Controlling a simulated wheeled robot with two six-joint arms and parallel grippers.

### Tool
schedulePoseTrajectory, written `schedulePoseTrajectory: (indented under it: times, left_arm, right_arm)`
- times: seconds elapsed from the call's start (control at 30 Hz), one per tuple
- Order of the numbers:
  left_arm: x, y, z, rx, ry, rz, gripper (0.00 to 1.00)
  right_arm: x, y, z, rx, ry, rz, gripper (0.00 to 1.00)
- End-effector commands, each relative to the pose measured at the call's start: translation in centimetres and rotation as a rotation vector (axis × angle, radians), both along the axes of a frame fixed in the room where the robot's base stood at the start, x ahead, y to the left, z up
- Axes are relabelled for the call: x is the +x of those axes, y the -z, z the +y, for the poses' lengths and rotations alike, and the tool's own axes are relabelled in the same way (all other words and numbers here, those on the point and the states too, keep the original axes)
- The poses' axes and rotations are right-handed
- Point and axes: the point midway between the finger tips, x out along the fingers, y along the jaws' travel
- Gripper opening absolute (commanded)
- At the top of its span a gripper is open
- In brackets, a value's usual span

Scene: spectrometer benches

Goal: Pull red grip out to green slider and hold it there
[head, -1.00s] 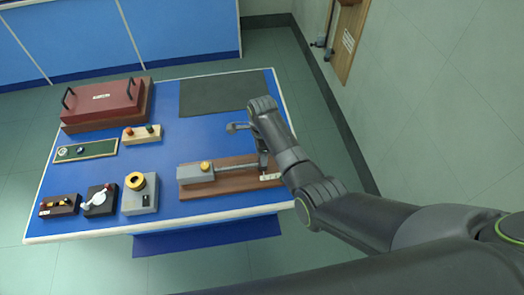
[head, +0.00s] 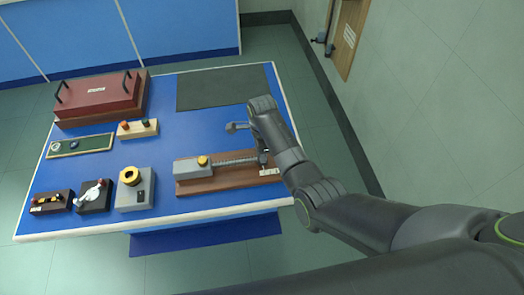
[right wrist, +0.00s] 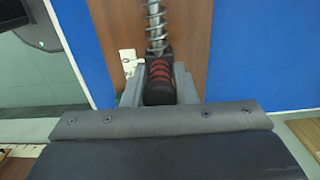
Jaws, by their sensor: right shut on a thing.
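The red grip (right wrist: 158,72), with black bands, sits between the fingers of my right gripper (right wrist: 158,88) in the right wrist view. The gripper is shut on it. A metal coil spring (right wrist: 155,25) runs from the grip; in the head view the spring (head: 235,160) reaches left to a grey block (head: 193,168) with a yellow knob. All this is on a brown wooden board (head: 215,183). In the head view my right gripper (head: 263,159) is at the board's right end and hides the grip. My left gripper is out of view.
The blue table (head: 180,130) also holds a yellow-ringed grey box (head: 136,190), a switch box (head: 93,196), a small button block (head: 138,129) and a red-brown case (head: 100,98). A dark mat (head: 222,88) lies at the back, bare. A wall stands to the right.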

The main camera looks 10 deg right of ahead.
Motion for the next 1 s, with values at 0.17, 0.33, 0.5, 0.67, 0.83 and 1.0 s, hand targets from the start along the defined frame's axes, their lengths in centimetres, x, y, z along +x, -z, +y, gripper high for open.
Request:
schedulePoseTrajectory:
  times: [0.17,0.33,0.5,0.67,0.83,1.0]
  left_arm:
    - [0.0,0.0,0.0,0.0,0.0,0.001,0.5]
    - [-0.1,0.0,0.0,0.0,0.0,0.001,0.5]
    - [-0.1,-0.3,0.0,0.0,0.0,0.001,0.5]
    - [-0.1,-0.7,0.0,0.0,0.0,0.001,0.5]
    - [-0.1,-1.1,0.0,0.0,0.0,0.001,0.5]
    - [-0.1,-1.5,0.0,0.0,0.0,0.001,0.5]
  right_arm:
    - [0.0,0.0,0.0,0.0,0.0,0.001,0.0]
    - [0.0,0.0,0.0,0.0,0.0,0.001,0.0]
    - [0.0,-0.1,-0.4,-0.001,0.001,0.002,0.0]
    - [0.0,-0.1,-1.1,-0.002,0.001,0.002,0.0]
    - [0.0,-0.1,-1.8,-0.003,0.001,0.002,0.0]
    - [-0.1,0.0,-2.5,-0.002,0.001,0.002,0.0]
